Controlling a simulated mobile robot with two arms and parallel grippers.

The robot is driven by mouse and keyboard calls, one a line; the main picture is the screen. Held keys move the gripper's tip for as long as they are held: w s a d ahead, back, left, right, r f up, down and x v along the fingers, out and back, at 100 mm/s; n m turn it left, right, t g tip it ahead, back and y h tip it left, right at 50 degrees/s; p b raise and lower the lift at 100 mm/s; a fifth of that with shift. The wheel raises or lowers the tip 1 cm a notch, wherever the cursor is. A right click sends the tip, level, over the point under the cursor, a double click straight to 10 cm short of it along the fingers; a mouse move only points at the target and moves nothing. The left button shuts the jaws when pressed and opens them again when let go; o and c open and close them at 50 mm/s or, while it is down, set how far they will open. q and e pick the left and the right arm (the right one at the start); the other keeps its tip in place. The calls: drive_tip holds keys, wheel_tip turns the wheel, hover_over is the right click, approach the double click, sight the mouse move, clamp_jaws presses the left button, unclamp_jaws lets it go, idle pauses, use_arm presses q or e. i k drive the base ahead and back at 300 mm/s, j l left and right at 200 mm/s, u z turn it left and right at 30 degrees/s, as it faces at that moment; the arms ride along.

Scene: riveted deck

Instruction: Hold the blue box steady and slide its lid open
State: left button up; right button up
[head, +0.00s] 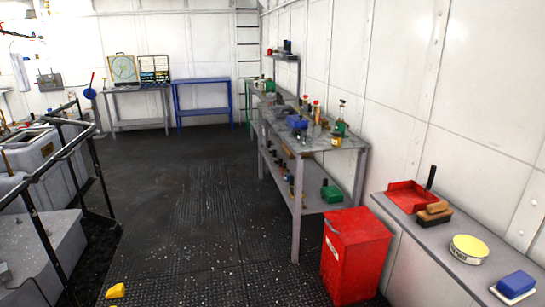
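Two blue items show in the head view, and I cannot tell which is the task's box. A small blue block-like thing (516,284) rests on a white base at the near right end of the grey bench. A smaller blue box-shaped thing (297,121) stands among tools on the grey metal workbench farther back. No separate lid can be made out on either. Neither of my grippers is in view, and nothing is seen touching either blue thing.
The near bench (447,254) also holds a red tray (407,195), a brush and a round yellow tin (468,248). A red bin (354,255) stands beside it. Black railings (47,228) line the left. The dark floor (200,220) between is mostly clear, except a yellow block (116,291).

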sight(295, 118)
drive_tip(key=i+u, duration=0.1)
drive_tip(key=i, duration=1.05)
drive_tip(key=i+u, duration=0.15)
drive_tip(key=i, duration=1)
drive_tip(key=i+u, duration=0.2)
drive_tip(key=i, duration=0.45)
drive_tip(key=i+u, duration=0.2)
drive_tip(key=i, duration=0.45)
drive_tip(key=i+l+u, duration=0.2)
drive_tip(key=i, duration=0.45)
drive_tip(key=i+z, duration=0.35)
drive_tip(key=i+j+z, duration=0.2)
drive_tip(key=i+z, duration=0.15)
drive_tip(key=i+j+z, duration=0.35)
drive_tip(key=i+z, duration=0.3)
drive_tip(key=z, duration=0.2)
drive_tip(key=i+j+z, duration=0.15)
drive_tip(key=z, duration=0.3)
drive_tip(key=i+j+z, duration=0.25)
drive_tip(key=z, duration=0.25)
drive_tip(key=i+j+z, duration=0.25)
drive_tip(key=z, duration=0.2)
drive_tip(key=i+j+z, duration=0.15)
drive_tip(key=j+z, duration=0.35)
